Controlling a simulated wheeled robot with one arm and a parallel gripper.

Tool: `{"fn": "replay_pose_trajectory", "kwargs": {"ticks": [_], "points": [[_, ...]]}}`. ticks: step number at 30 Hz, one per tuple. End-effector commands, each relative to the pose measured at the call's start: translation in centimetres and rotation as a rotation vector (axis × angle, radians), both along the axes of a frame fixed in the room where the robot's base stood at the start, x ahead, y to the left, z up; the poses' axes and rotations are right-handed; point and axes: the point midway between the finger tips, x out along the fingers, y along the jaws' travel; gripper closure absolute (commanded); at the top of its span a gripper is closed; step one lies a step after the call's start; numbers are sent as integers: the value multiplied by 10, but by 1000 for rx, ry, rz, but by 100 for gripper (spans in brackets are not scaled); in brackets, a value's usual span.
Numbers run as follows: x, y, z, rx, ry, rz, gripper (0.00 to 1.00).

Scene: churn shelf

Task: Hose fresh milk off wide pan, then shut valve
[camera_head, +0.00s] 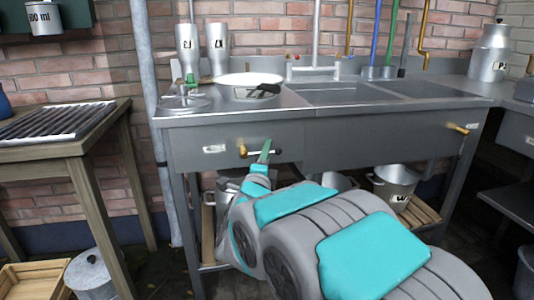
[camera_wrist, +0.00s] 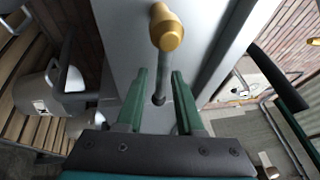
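A wide pale pan (camera_head: 248,77) sits on the left of the steel sink counter, and its contents are too small to tell. A dark object (camera_head: 265,89) lies at its front right edge. A brass knob (camera_head: 243,151) with a grey lever sticks out of the counter's front panel; in the wrist view the knob (camera_wrist: 166,28) is at the top. My gripper (camera_head: 264,152) is at this lever, with green fingers apart. In the wrist view the grey lever (camera_wrist: 163,75) runs between my open fingers (camera_wrist: 159,82); I cannot tell whether they touch it.
A second brass knob (camera_head: 462,129) is on the right of the panel. A wooden table (camera_head: 105,112) with a rack is at left. A steel pot (camera_head: 395,181) sits on the lower shelf. A milk can (camera_head: 490,55) stands at back right.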

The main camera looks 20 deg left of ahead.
Motion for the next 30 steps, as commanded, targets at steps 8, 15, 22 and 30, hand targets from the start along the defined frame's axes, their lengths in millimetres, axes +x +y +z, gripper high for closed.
{"fn": "replay_pose_trajectory", "kwargs": {"ticks": [8, 15, 22, 30], "points": [[0, 0, 0, 0, 0, 0, 97], [0, 0, 0, 0, 0, 0, 100], [0, 0, 0, -1, 0, 0, 100], [0, 0, -1, -1, 1, 0, 100]]}}
